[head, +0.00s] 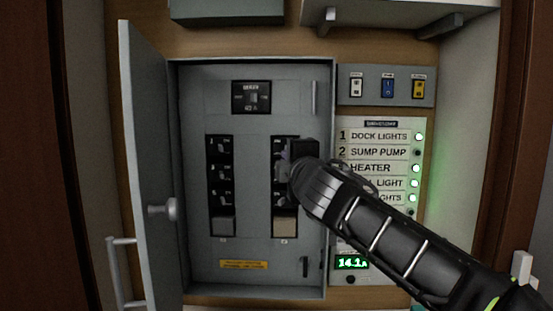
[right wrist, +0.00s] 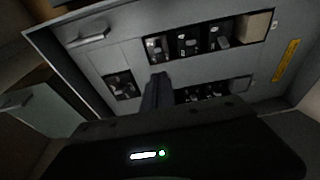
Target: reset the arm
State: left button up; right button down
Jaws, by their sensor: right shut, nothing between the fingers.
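My right arm comes in from the lower right in the head view. Its gripper (head: 290,168) is shut and empty, in front of the right column of breakers (head: 278,146) in the open grey panel (head: 188,256). The gripper hides part of that column. In the right wrist view the closed fingers (right wrist: 157,92) point at the panel face (right wrist: 95,62), near the breaker rows. I cannot tell whether they touch a breaker. The left breaker column (head: 221,172) and the main switch (head: 251,97) are uncovered. My left gripper is not in view.
The panel door (head: 148,130) stands open at the left. At the right are a label board (head: 382,135) with several green lights, partly behind my arm, three switches (head: 387,88), and a display (head: 352,263) reading 14.1A. A shelf (head: 385,14) overhangs at the top right.

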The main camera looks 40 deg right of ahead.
jog(key=shift+s+d, duration=0.1)
jog(key=shift+s, duration=0.4)
